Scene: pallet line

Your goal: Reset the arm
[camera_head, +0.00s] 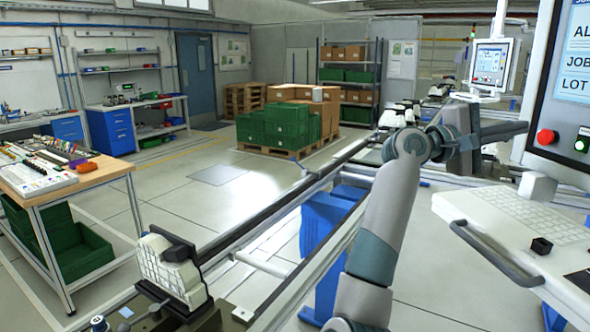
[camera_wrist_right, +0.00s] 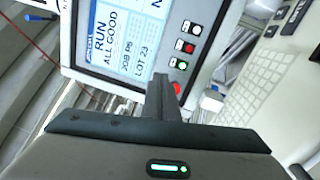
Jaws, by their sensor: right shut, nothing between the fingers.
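My right arm (camera_head: 385,215) rises from the bottom of the head view, bends at the elbow and points right. My right gripper (camera_head: 520,130) is near the left edge of the control panel (camera_head: 545,90). In the right wrist view the gripper (camera_wrist_right: 160,85) has its fingers together, with nothing between them. The fingers stand in front of the panel, beside its buttons; whether they touch it I cannot tell. The screen (camera_wrist_right: 125,35) reads RUN, ALL GOOD. A large red button (camera_head: 546,136) and a green button (camera_head: 581,144) show on the panel. My left gripper is not seen.
A keyboard shelf (camera_head: 500,225) with a handle juts out below the panel. A conveyor rail (camera_head: 270,220) with a white part (camera_head: 172,270) runs at the left. A workbench (camera_head: 90,180) stands far left. Green crates (camera_head: 280,125) sit on a pallet behind. The floor between is open.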

